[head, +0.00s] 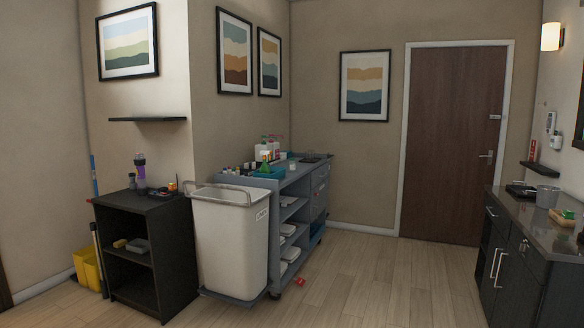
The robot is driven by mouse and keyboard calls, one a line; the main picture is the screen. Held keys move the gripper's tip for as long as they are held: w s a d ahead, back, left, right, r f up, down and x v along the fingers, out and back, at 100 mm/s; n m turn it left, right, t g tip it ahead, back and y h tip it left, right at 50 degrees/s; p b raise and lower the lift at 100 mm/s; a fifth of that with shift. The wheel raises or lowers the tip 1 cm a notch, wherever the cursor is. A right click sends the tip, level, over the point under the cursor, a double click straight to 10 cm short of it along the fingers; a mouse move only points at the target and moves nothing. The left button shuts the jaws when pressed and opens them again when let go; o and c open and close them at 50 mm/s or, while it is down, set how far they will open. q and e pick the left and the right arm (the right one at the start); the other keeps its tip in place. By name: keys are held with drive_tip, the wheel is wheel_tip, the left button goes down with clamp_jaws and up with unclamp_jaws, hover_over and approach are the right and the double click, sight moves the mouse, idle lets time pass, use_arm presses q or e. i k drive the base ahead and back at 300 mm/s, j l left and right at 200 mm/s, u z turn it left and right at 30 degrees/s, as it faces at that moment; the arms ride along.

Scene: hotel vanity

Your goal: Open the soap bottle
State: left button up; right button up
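I cannot tell which container is the soap bottle. Several bottles, some white with reddish tops (266,148), stand on the grey service cart in the middle. A purple and dark bottle (140,169) stands upright on the black cabinet at the left. Small items at the near end of the right counter are too small or cut off to name. Neither of my grippers is in view.
A large whitish bin (230,240) stands at the cart's (318,185) near end. The black open cabinet (145,255) is left of it, beside a yellow bucket (88,270). A dark vanity counter (540,232) with a grey bucket (547,196) stands right. The middle floor is mostly clear.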

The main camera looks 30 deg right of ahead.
sight(291, 163)
drive_tip(key=i+l+z, duration=1.15)
drive_tip(key=i+z, duration=0.2)
drive_tip(key=i+l, duration=0.1)
drive_tip(key=i, duration=0.85)
drive_tip(key=i+l+z, duration=0.15)
drive_tip(key=i, duration=0.85)
